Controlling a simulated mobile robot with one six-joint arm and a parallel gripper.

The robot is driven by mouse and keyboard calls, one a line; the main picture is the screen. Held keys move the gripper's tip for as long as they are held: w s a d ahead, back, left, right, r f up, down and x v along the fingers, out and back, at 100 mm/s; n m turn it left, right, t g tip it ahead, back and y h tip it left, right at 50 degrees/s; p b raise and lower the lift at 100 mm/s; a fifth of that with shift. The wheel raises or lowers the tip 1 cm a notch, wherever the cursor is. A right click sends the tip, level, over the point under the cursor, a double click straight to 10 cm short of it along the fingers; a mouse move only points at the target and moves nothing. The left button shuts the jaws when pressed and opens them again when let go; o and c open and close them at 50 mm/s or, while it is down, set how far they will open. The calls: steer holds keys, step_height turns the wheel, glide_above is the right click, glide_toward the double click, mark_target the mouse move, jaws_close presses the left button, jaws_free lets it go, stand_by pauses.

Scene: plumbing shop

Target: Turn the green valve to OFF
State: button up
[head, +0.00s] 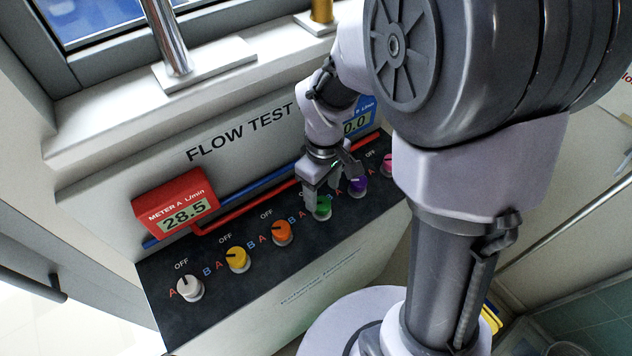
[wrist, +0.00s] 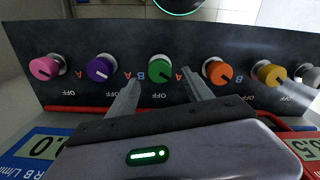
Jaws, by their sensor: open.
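The green valve (head: 322,207) is a round knob on the dark sloping panel, between the orange and purple knobs. It also shows in the wrist view (wrist: 161,69), with A, B and OFF labels around it, upside down there. Its pointer direction is too small to read surely. My gripper (head: 328,186) is open and empty close to the green knob. In the wrist view the fingers of my gripper (wrist: 161,78) point toward the knob, one tip on each side, with gaps showing. In the head view the gripper partly hides the knob and its label.
White (head: 190,288), yellow (head: 238,259), orange (head: 281,232), purple (head: 357,186) and pink (head: 388,163) knobs share the panel. Red meter A (head: 176,206) reads 28.5. Blue meter B (head: 358,120), partly hidden, reads 0.0. Red and blue pipes run behind the knobs.

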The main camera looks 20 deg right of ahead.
mark_target(322, 202)
step_height(322, 202, down, 4)
steer(key=shift+r+b, duration=0.1)
steer(key=shift+b, duration=0.35)
jaws_close()
